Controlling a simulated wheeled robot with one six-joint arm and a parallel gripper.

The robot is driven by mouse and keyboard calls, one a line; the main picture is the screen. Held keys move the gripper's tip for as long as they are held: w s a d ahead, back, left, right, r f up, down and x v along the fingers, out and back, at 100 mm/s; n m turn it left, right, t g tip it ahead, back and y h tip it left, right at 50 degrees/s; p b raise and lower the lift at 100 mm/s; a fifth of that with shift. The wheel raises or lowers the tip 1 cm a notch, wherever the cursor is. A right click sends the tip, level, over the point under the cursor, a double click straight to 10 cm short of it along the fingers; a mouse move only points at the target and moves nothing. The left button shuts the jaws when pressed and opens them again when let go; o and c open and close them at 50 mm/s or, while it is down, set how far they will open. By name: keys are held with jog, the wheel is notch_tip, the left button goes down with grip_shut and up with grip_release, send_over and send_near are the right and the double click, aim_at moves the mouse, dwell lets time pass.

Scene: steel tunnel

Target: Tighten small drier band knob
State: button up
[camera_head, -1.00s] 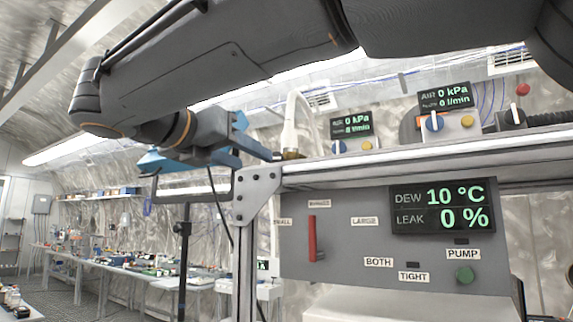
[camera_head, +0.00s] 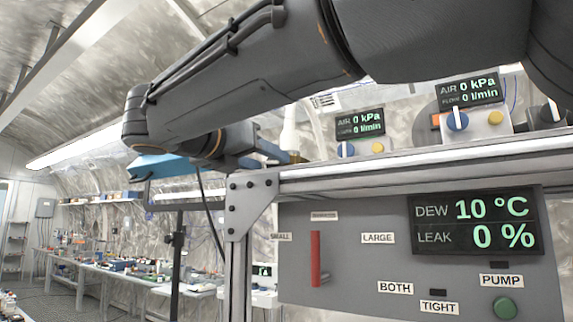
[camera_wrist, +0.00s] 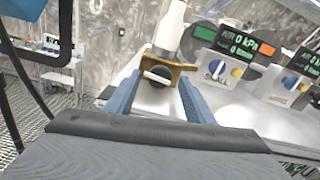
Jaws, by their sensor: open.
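The small drier shows as a white column (camera_wrist: 171,28) standing on the bench top in the wrist view. A brass band (camera_wrist: 165,65) wraps its lower part. On the near side of the band is a dark round knob with a pale bar (camera_wrist: 157,76). My gripper (camera_wrist: 160,88) is open, with one blue finger on each side of the knob. I cannot tell whether the fingers touch it. In the head view the white column (camera_head: 290,133) stands just beyond my blue fingertips (camera_head: 284,156), and the knob is hidden there.
Small gauge units with displays (camera_head: 360,123) and blue and yellow knobs stand on the shelf to the right. Below the shelf edge (camera_head: 400,163) is a grey panel with a red lever (camera_head: 316,259), a dew and leak display (camera_head: 474,223) and a green pump button (camera_head: 505,307).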

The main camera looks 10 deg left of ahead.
jog(key=shift+w+d, duration=0.2)
jog(key=shift+w, duration=0.35)
jog(key=c, duration=1.1)
jog(key=shift+o, duration=0.2)
jog(key=m+b, duration=0.1)
jog(key=m, duration=0.2)
jog(key=shift+f, duration=0.1)
jog(key=shift+m+b, duration=0.5)
jog(key=shift+m, duration=0.4)
jog(key=o, duration=1.1)
jog(key=shift+c, duration=0.2)
